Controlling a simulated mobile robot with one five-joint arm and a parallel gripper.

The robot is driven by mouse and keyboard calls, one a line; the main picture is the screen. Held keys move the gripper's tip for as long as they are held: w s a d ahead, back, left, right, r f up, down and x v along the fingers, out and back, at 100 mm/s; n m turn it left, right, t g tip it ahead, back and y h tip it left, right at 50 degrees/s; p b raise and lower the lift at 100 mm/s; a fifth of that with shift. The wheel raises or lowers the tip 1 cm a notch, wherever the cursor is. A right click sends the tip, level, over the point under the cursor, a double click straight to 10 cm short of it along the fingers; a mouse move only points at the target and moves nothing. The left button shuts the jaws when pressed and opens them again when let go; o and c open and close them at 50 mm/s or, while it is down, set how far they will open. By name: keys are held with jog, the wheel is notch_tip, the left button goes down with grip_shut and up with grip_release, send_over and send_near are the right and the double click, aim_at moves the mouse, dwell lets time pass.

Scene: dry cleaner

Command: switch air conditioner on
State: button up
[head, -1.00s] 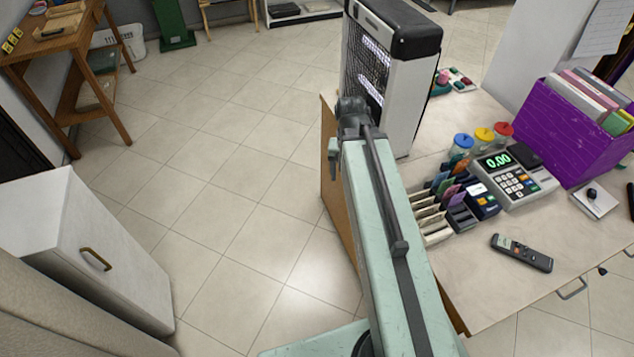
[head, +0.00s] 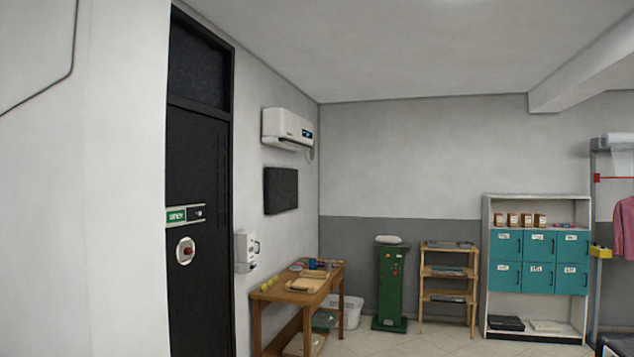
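The air conditioner (head: 287,128) is a white wall unit high on the left wall, near the far corner. A small dark panel with a lit blue mark shows at its right end. I cannot tell from this whether it is running. My gripper is not in view. The remote control on the counter is out of view now.
A black door (head: 198,200) stands at the left. Below the air conditioner are a dark wall panel (head: 281,190) and a wooden table (head: 300,298). A green cabinet (head: 390,285), a wooden shelf (head: 447,272) and teal lockers (head: 538,260) line the back. Some floor (head: 420,345) is clear.

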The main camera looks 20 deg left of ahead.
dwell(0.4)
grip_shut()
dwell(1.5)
